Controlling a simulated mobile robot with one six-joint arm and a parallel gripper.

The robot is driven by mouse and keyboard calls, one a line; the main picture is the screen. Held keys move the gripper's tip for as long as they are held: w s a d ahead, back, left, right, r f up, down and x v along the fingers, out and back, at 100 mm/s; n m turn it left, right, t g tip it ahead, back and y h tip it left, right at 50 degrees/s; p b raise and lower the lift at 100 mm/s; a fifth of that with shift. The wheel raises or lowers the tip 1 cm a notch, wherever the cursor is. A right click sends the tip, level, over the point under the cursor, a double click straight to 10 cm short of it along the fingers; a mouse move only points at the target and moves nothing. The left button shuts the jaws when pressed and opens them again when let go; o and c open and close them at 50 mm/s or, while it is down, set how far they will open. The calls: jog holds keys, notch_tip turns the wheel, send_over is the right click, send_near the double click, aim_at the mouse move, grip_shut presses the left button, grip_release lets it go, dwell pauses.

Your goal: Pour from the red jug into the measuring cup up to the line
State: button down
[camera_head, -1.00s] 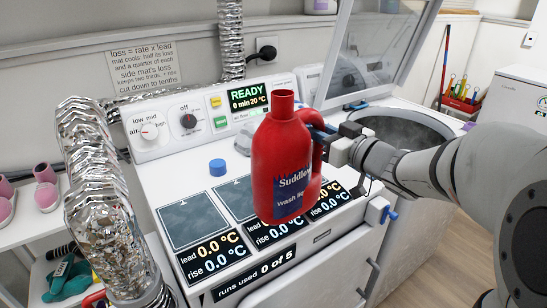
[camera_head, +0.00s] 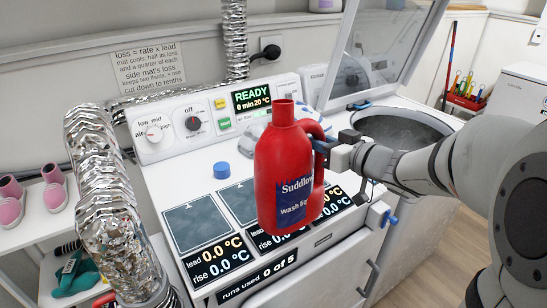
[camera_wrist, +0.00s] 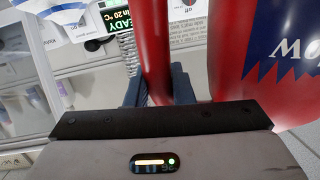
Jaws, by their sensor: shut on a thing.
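The red jug (camera_head: 265,165), labelled "Suddlow wash", is held upright in front of the white machine's panel, and its neck is uncapped. My gripper (camera_head: 325,147) comes from the right and is shut on the jug's handle. In the wrist view the handle (camera_wrist: 154,45) stands between the dark fingers, with the jug body (camera_wrist: 285,70) to the right. A blue cap (camera_head: 221,170) rests on the white top, left of the jug. I cannot clearly make out a measuring cup; a pale object behind the jug is mostly hidden. The liquid inside the jug does not show.
The white machine top has dark square mats (camera_head: 197,226) with displays along its front. A foil duct (camera_head: 105,200) stands at the left. A raised clear lid (camera_head: 375,50) and a round basin (camera_head: 405,130) are at the right. Pink shoes (camera_head: 55,190) lie on a left shelf.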

aim_at(324, 193)
jog(key=shift+s+a+r+m+g+h+p, duration=0.15)
jog(key=shift+g+p, duration=0.1)
jog(key=shift+p, duration=0.5)
jog(key=shift+w+d+m+g+h+p, duration=0.1)
jog(key=shift+g+p, duration=0.2)
jog(key=shift+p, duration=0.45)
jog(key=shift+s+a+r+m+g+h+p, duration=0.15)
jog(key=shift+g+p, duration=0.1)
jog(key=shift+p, duration=0.5)
jog(key=f+g+p, duration=0.1)
jog(key=p, duration=0.2)
jog(key=shift+d+f+m+h, duration=0.15)
jog(key=shift+m+h, duration=0.15)
jog(key=shift+m, duration=0.1)
notch_tip(324, 193, down, 2)
jog(key=shift+s+f+g+h+p, duration=0.1)
jog(key=shift+f+g+h+p, duration=0.15)
jog(key=shift+g+p, duration=0.45)
jog(key=shift+s+d+f+m+g+h+p, duration=0.1)
jog(key=shift+s+f+m+g+h+p, duration=0.4)
jog(key=shift+g+p, duration=0.55)
jog(key=shift+s+d+f+g+p, duration=0.1)
jog(key=shift+s+f+g+p, duration=0.15)
jog(key=shift+s+f+p, duration=0.35)
jog(key=shift+f, duration=0.35)
jog(key=shift+s+d+f+m+g+p, duration=0.15)
jog(key=shift+s+f+m+g+p, duration=0.4)
jog(key=shift+f+g, duration=0.55)
